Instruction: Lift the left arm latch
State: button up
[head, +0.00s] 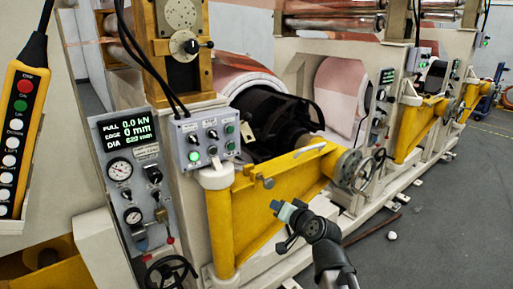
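The nearest yellow swing arm (262,205) spans the front of the leftmost machine bay, from a hinge post at its left to a round grey flange (350,168) at its right. A pale lever-like handle (310,149) lies along its top edge near the right end; it looks like the latch, but I cannot be sure. A small grey knob (268,183) sits on the arm's face. My gripper (283,211) is in front of the arm's lower middle, below and left of the handle, and apparently apart from it. Its fingers are too small to read.
A grey control box (208,139) and gauge panel (130,178) stand left of the arm. A yellow pendant (22,125) hangs at far left. A black core (275,125) sits behind the arm. A rod (372,229) and white object (392,236) lie on the floor; open floor is at right.

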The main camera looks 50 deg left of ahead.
jog(key=w+m+t, duration=0.1)
jog(key=w+m, duration=0.1)
jog(key=w+a+r+m+t, duration=0.1)
jog(key=w+m+t, duration=0.1)
jog(key=w+a+r+m+t+y, duration=0.1)
jog(key=w+m, duration=0.1)
jog(key=shift+a+m+t, duration=0.1)
jog(key=shift+m+t, duration=0.2)
jog(key=shift+t, duration=0.1)
grip_shut()
jog(key=s+a+r+m+g+y, duration=0.2)
jog(key=s+a+r+m+y, duration=0.3)
jog(key=r+y, duration=0.4)
jog(key=w+a+r+y, duration=0.1)
jog(key=a+r, duration=0.6)
jog(key=a, duration=0.2)
jog(key=shift+w+a+r+y, duration=0.15)
jog(key=shift+a+r+y, duration=0.15)
jog(key=shift+a+r, duration=0.1)
